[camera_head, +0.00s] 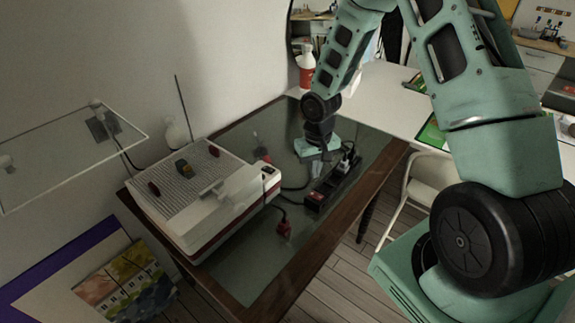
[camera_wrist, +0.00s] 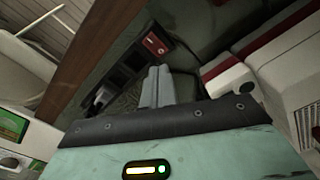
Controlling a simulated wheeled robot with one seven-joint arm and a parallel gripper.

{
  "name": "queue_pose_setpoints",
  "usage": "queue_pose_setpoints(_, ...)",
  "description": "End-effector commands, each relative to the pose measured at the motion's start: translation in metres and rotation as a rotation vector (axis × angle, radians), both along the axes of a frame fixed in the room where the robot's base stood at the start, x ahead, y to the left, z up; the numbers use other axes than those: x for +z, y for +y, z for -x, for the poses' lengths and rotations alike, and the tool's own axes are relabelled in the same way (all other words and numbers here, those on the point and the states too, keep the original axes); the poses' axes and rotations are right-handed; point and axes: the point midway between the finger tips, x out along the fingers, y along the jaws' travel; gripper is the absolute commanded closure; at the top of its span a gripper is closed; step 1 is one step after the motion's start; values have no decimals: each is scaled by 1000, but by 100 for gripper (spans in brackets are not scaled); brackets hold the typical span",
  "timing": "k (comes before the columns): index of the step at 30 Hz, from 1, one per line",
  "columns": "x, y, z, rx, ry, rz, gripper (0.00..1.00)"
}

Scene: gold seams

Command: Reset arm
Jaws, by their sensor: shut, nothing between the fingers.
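My arm reaches down from the upper right in the head view, and my teal gripper hand hangs low over the glass-topped table (camera_head: 250,285), just behind the power strip (camera_head: 345,178). In the wrist view my gripper's grey fingers (camera_wrist: 157,72) are together with nothing between them. They point toward the black power strip (camera_wrist: 122,72) and its red switch (camera_wrist: 155,43). A plug (camera_head: 348,157) sits at the strip's far end. I cannot tell whether the fingers touch anything.
A white and red machine with a grille top (camera_head: 190,185) stands on the left of the table. A white chair (camera_head: 425,175) and white desk (camera_head: 385,95) are at the right. A clear shelf (camera_head: 60,160) juts out left.

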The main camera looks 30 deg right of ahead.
Motion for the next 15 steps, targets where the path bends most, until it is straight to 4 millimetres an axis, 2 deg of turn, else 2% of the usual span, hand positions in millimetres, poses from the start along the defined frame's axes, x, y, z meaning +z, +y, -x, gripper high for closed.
queue_pose_setpoints(6,1,1,0,2,-1,0,100)
queue_pose_setpoints(8,9,10,0,21,-4,2,100)
queue_pose_setpoints(11,34,40,4,88,-12,3,100)
queue_pose_setpoints(14,72,86,20,199,-19,4,100)
queue_pose_setpoints(15,88,107,30,250,-21,3,100)
